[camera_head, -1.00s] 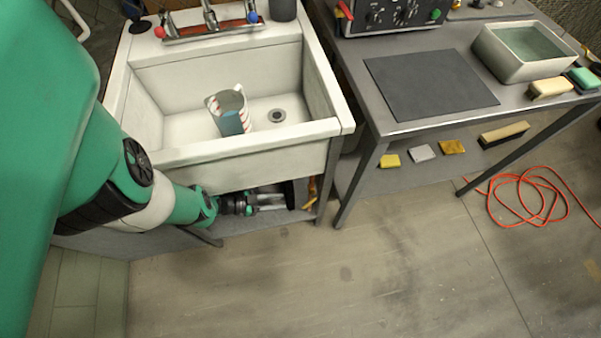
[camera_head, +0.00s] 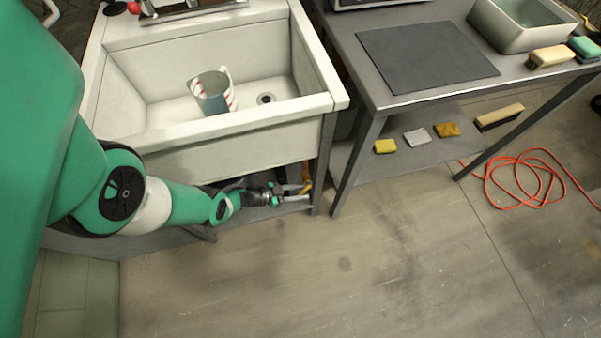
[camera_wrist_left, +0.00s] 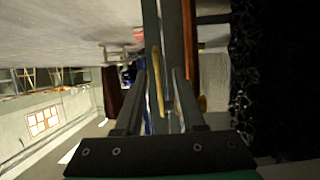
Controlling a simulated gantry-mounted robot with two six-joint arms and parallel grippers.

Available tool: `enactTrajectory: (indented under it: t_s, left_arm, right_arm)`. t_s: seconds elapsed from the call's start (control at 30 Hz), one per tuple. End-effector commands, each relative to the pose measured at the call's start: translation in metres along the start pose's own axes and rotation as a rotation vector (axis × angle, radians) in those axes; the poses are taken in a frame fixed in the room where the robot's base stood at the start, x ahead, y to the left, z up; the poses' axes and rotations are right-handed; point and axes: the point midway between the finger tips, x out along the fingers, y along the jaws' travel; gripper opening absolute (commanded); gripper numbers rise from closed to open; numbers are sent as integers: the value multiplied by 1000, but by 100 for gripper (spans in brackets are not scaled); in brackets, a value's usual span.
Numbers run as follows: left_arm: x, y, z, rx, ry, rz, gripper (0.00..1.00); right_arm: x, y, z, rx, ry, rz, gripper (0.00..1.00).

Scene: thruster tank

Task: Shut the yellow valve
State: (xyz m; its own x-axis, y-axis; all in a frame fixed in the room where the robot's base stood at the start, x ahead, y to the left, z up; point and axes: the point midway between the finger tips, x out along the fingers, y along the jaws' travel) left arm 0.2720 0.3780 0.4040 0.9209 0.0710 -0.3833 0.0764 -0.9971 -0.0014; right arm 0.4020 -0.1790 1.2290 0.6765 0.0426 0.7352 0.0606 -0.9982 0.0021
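The yellow valve (camera_head: 307,185) shows as a small yellow handle under the right end of the sink, next to the sink's front leg. In the left wrist view it is a thin yellow lever (camera_wrist_left: 157,82), seen lengthwise between the two fingers. My left gripper (camera_head: 305,193) is open under the sink, its fingertips at the valve. In the left wrist view the gripper (camera_wrist_left: 158,88) has a gap on both sides of the lever, and I see no clear contact. The valve's body is hidden. My right gripper is not in view.
The sink's leg (camera_head: 325,165) stands just right of the gripper. A metal table (camera_head: 400,98) stands to the right. An orange cable (camera_head: 520,180) lies on the open floor.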

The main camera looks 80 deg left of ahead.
Motion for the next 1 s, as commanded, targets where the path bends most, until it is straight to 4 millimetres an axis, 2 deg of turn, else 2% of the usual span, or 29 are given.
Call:
enactTrajectory:
  t_s: [0.3,0.5,1.0]
  left_arm:
    - [3,0,-1,-1,1,0,37]
    - [3,0,-1,-1,1,0,1]
    - [3,0,0,0,0,0,0]
  right_arm:
    - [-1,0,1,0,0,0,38]
    - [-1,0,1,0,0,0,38]
    - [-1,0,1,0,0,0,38]
